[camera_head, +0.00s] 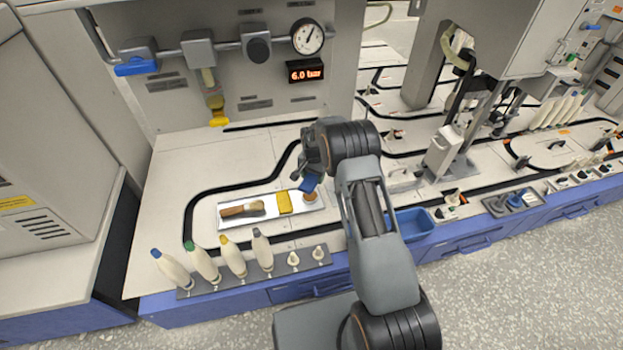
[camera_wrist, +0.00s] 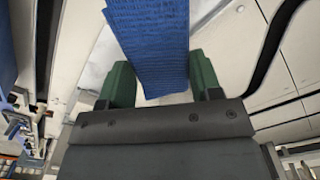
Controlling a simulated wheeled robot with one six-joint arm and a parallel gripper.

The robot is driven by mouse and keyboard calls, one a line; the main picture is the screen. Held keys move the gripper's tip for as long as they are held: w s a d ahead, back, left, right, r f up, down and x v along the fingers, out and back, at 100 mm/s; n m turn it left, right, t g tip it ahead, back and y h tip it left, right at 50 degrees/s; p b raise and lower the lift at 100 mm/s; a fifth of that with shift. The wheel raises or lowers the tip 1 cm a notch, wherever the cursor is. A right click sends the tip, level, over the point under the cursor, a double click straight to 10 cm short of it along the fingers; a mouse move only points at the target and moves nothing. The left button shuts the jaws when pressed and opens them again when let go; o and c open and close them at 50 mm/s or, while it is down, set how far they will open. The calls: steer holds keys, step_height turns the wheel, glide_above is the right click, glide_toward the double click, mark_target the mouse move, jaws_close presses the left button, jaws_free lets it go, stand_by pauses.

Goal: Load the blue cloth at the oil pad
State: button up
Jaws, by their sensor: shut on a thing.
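My gripper (camera_wrist: 160,88) is shut on the blue cloth (camera_wrist: 150,42), which lies between its green fingers in the wrist view. In the head view the blue cloth (camera_head: 310,183) hangs below my gripper at the right end of a shallow metal tray (camera_head: 270,220). A round brown pad (camera_head: 310,197), likely the oil pad, sits at that end of the tray. The cloth overlaps the pad's upper edge in this view; I cannot tell whether they touch. The pad cannot be made out in the wrist view.
The tray also holds a brush (camera_head: 242,209) and a yellow cloth (camera_head: 284,203). A blue bin (camera_head: 412,222) is to the right, partly behind my arm. The white worktop left of the tray is clear.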

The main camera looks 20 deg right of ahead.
steer(key=shift+w+f+m+b, duration=0.15)
steer(key=shift+w+f+m, duration=0.15)
steer(key=shift+f, duration=0.3)
steer(key=shift+w+f+m+b, duration=0.2)
steer(key=shift+w+f, duration=0.1)
steer(key=shift+f, duration=0.3)
steer(key=shift+f+b, duration=1.6)
steer(key=shift+f, duration=1.1)
steer(key=shift+f+b, duration=0.45)
steer(key=shift+f, duration=0.15)
steer(key=shift+r, duration=0.15)
steer(key=shift+r+p, duration=2.2)
steer(key=shift+r, duration=1.2)
